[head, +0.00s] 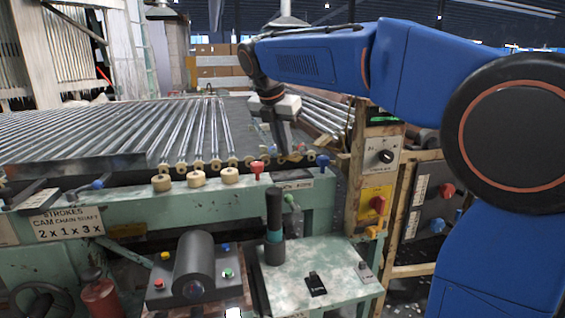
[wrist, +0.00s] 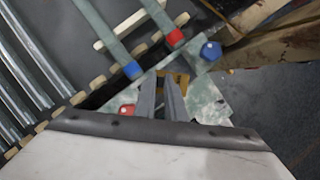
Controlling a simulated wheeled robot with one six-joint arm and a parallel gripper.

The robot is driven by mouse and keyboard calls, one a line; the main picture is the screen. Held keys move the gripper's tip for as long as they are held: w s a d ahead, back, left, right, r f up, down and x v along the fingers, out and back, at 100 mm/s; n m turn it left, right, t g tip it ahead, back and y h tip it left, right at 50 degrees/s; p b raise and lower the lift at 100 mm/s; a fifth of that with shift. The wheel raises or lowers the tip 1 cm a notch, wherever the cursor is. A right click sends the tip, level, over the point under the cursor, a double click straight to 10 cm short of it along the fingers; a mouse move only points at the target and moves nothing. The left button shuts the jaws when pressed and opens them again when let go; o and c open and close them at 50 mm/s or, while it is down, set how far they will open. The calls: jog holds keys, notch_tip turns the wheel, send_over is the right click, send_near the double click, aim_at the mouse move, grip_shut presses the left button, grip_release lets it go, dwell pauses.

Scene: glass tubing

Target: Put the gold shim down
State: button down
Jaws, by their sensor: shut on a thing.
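My gripper (head: 289,150) points down over the right end of the green machine's front rail. In the wrist view its two grey fingers (wrist: 162,90) stand close together, shut on the gold shim (wrist: 178,77). The shim is a small brownish-gold piece at the fingertips, largely hidden by the fingers. In the head view a small tan-gold patch at the fingertips may be the shim, but it is too small to be sure. I cannot tell whether the shim touches the rail beneath it.
Glass tubes (head: 112,125) lie in rows on the machine at left. Near the fingers are a red knob (head: 257,167) and a blue knob (head: 322,161). Wooden rollers (head: 196,179) line the front rail. A wooden post with a control box (head: 384,157) stands close at right.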

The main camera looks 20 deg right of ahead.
aim_at(283, 157)
jog(key=shift+f, duration=2.4)
jog(key=shift+f, duration=0.1)
jog(key=c, duration=2.1)
grip_release()
jog(key=v, duration=1.2)
jog(key=s+d+f+m+y, duration=0.1)
jog(key=s+d+f+m, duration=0.3)
jog(key=s+f+m, duration=0.5)
jog(key=s+d+f+m+t+y, duration=0.1)
jog(key=s+d+f+m, duration=0.3)
jog(key=s+f+m, duration=0.5)
jog(key=s+d+f+m+y, duration=0.1)
jog(key=s+d+f+m, duration=0.3)
jog(key=s+f+m, duration=0.5)
jog(key=s+f, duration=0.2)
jog(key=s, duration=0.2)
jog(key=shift+s+f+t, duration=0.2)
jog(key=shift+f+t, duration=0.1)
jog(key=shift+f, duration=0.05)
